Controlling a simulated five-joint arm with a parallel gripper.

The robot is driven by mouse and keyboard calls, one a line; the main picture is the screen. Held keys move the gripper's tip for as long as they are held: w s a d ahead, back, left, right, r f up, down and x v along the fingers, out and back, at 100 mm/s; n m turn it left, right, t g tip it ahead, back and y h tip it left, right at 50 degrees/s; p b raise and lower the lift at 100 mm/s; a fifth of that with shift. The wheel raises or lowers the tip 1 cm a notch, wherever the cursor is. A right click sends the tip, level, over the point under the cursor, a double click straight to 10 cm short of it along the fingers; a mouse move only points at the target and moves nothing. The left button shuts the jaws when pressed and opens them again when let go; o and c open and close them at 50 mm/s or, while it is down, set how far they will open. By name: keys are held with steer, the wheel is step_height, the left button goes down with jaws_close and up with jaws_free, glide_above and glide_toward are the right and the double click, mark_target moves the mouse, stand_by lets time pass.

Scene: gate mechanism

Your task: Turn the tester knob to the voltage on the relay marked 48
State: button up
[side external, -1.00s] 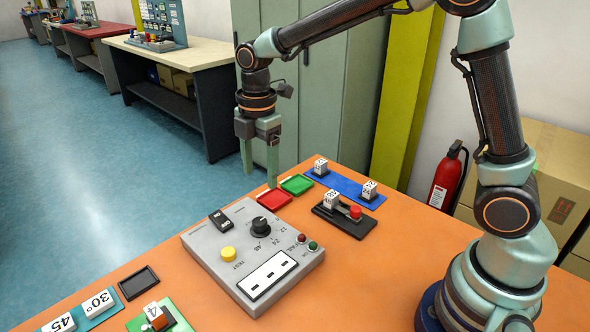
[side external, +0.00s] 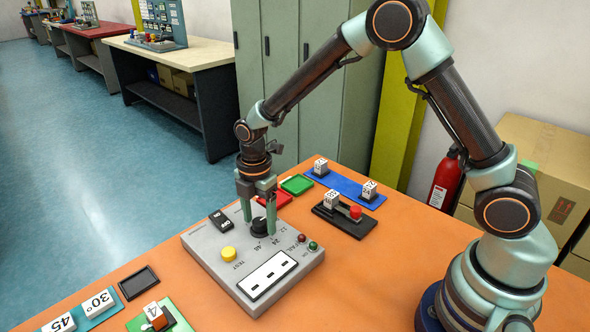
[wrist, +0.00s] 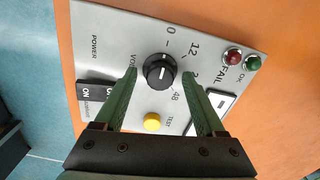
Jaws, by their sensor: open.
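The grey tester (side external: 205,250) lies on the orange bench with its black knob (side external: 259,227) on top. In the wrist view the knob (wrist: 160,71) has a short white mark, and its dial reads 0, 12, a partly hidden number and 48. I cannot tell surely which number the mark points to. My gripper (side external: 259,222) is open, pointing down, with one finger on each side of the knob; contact is not clear. White relay cubes (side external: 321,167) and (side external: 369,189) sit on a blue strip, and another cube (side external: 331,200) on a black stand. Their markings are too small to read.
The tester has a yellow test button (side external: 228,254), a black power switch (side external: 221,219), red and green lamps (side external: 313,246) and a white slotted panel (side external: 267,274). Red (side external: 284,198) and green (side external: 297,184) trays lie behind it. Number tiles (side external: 99,302) are at front left.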

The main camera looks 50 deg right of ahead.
steer(key=shift+f, duration=0.3)
steer(key=c, duration=1.1)
